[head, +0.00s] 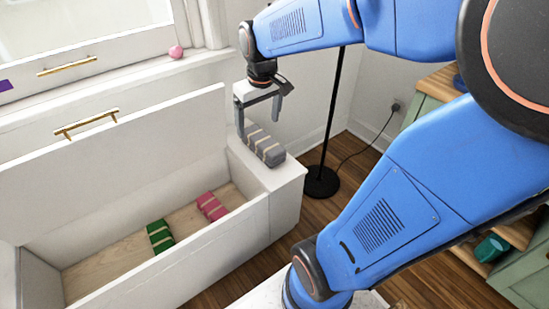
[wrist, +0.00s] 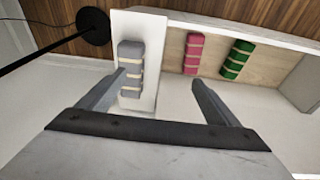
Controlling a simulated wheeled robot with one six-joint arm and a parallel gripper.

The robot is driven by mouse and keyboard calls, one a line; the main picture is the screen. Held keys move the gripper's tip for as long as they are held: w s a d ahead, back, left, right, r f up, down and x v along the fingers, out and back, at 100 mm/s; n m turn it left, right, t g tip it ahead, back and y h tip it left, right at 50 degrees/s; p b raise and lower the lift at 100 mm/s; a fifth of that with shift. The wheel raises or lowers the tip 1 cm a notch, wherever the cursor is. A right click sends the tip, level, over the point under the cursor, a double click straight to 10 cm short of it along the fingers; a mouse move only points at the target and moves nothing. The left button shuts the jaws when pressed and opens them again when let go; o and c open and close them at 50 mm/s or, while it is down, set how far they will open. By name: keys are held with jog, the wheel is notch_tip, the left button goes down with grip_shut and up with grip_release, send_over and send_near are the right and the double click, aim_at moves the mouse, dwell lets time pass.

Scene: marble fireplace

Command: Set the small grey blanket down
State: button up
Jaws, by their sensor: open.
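The small grey blanket (head: 264,145), a folded bundle with pale bands, lies on the white ledge (head: 281,178) at the right end of the window bench. It also shows in the wrist view (wrist: 131,68), lying on the ledge by the left finger. My gripper (head: 261,112) is open above the blanket's far end, with nothing between its fingers. In the wrist view the two fingers of my gripper (wrist: 160,82) are spread wide apart.
The open bench (head: 110,200) holds a green bundle (head: 159,236) and a pink bundle (head: 211,206), with its lid raised behind. A black lamp (head: 321,182) stands right of the ledge. A pink ball (head: 176,52) sits on the windowsill. A green cabinet (head: 428,97) is at right.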

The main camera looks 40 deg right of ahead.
jog(key=s+a+r+t, duration=0.1)
jog(key=s+a, duration=0.4)
jog(key=s, duration=1.1)
jog(key=shift+s+a+t, duration=0.2)
jog(key=shift+a+t, duration=0.2)
jog(key=shift+t, duration=0.4)
